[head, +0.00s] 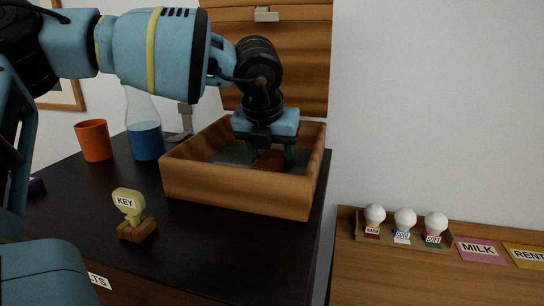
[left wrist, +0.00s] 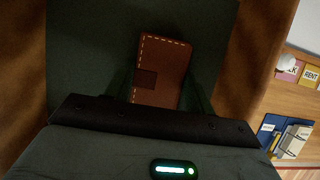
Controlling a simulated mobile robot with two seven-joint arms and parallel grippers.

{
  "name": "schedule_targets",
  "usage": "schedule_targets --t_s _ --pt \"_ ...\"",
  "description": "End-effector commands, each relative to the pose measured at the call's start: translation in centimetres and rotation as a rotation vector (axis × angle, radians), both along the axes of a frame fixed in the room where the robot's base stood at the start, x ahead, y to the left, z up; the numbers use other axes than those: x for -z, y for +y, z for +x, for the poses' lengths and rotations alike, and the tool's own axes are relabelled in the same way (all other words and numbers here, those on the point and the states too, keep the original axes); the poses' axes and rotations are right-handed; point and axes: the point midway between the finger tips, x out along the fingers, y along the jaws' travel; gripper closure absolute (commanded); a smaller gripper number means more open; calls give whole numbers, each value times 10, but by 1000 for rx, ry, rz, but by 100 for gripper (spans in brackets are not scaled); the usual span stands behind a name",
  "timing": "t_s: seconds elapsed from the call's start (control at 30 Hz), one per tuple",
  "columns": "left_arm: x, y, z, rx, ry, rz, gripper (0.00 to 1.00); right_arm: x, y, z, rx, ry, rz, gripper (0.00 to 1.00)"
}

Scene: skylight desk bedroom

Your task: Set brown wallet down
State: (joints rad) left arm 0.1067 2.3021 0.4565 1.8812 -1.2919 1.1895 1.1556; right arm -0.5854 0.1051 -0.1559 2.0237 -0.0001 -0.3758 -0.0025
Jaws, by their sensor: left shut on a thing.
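The brown wallet (head: 269,160) is held low inside an open wooden box (head: 235,186) on the dark desk. My left gripper (head: 268,158) reaches down into the box from above and is shut on the wallet. In the left wrist view the wallet (left wrist: 162,72) shows light stitching along its edge and lies between the fingers, over the box's dark green lining (left wrist: 80,60). I cannot tell whether the wallet touches the box floor. My right gripper is not in view.
The box lid (head: 300,60) stands open behind. A key sign on a wooden block (head: 136,228), an orange cup (head: 94,140) and a flask of blue liquid (head: 146,141) stand on the desk. A lower wooden surface (head: 400,280) at right holds bulbs and labels.

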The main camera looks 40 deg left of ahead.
Motion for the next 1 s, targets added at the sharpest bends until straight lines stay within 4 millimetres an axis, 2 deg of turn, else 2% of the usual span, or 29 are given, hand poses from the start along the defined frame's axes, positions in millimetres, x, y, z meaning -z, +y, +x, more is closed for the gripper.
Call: schedule_targets --t_s 0.03,0.1,0.13,0.3,0.77,1.0 --pt "11 -1 -2 -1 22 -6 73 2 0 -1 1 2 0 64" --pt "12 -1 -3 -1 24 -8 73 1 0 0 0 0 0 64" --pt "12 -1 -3 -1 26 -9 45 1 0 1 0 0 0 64" --pt "14 0 -4 -3 33 -8 24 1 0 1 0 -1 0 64" --pt "15 0 -5 -6 36 -8 24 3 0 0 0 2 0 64" --pt "2 0 -6 -8 33 -9 24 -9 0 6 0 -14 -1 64"
